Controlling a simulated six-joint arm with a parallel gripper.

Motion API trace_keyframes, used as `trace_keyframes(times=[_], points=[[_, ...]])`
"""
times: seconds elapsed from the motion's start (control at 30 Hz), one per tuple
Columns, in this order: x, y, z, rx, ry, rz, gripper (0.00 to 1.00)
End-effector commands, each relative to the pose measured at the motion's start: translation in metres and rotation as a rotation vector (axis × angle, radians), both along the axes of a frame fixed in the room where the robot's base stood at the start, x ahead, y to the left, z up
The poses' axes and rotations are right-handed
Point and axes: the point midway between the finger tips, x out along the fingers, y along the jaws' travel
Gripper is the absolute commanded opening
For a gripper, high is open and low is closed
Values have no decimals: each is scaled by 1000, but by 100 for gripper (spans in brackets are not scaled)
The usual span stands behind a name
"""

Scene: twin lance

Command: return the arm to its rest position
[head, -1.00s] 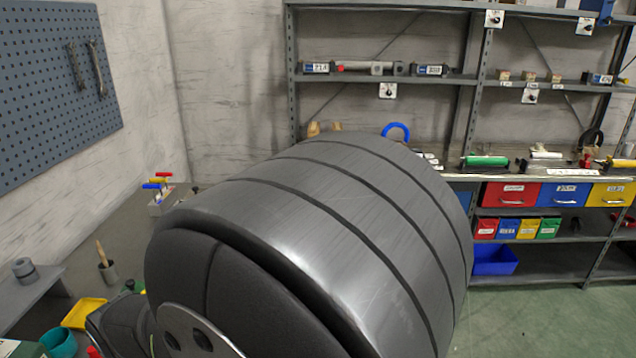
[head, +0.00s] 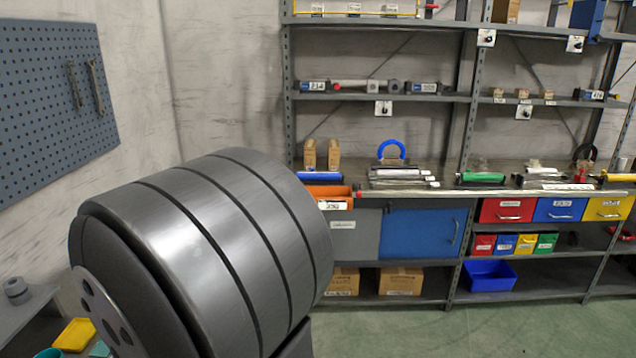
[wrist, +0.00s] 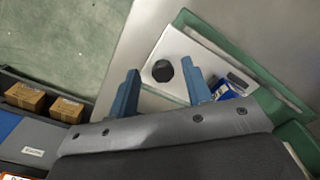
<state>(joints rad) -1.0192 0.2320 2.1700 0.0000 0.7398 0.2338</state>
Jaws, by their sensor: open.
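My gripper (wrist: 162,95) shows in the wrist view as two blue-grey fingers set well apart, open, with nothing held between them. Beyond the fingertips lie a pale plate with a black knob (wrist: 162,71) and a small blue and white object (wrist: 232,88) near the right finger. In the head view a large grey banded cylinder of my own arm fills the lower left. My gripper is not visible in the head view.
Grey shelving (head: 372,97) stands along the back wall, with a blue cabinet door (head: 422,233), drawers and a blue bin (head: 490,275). Cardboard boxes (head: 401,281) sit low down. A pegboard (head: 50,105) hangs at left. Green floor is open at lower right.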

Motion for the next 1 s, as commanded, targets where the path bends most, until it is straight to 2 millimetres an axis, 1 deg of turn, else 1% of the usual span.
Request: trace_keyframes(times=[0.17, 0.37, 0.57, 1.0], points=[[0, 0, 11, 3, -1, 0, 45], [1, 1, 40, 4, -3, 0, 45], [1, 1, 74, 5, -4, 0, 45], [1, 0, 162, 2, -2, 0, 45]])
